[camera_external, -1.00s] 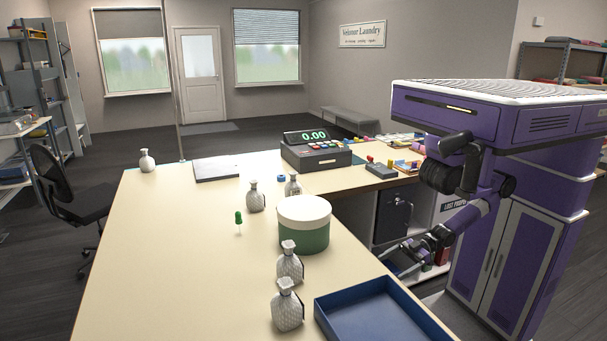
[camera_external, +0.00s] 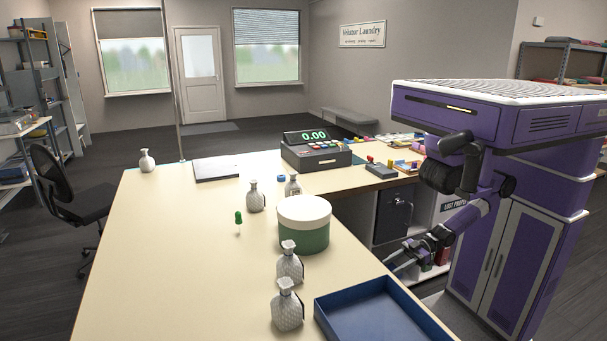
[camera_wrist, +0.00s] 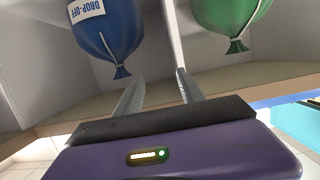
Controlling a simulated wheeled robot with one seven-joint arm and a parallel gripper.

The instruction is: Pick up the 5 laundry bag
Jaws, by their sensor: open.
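Several pale, textured, bottle-shaped objects with narrow necks, perhaps tied bags, stand on the counter: near front (camera_external: 287,310), behind it (camera_external: 289,266), by the tub (camera_external: 255,197), behind that (camera_external: 293,185) and far left (camera_external: 147,161). No number is readable. My gripper (camera_external: 394,260) is low beside the counter's right edge. In the wrist view, my gripper (camera_wrist: 158,82) is open and empty. It faces a blue tied bag (camera_wrist: 108,28) labelled DROP-OFF, upside down in the picture, and a green tied bag (camera_wrist: 232,16), apart from both.
A pale divider (camera_wrist: 177,45) runs between the blue and green bags, near the fingers. A white and green tub (camera_external: 304,238) and a blue tray (camera_external: 375,312) sit on the counter (camera_external: 180,270). A register (camera_external: 315,157) stands at the back. The counter's left half is mostly clear.

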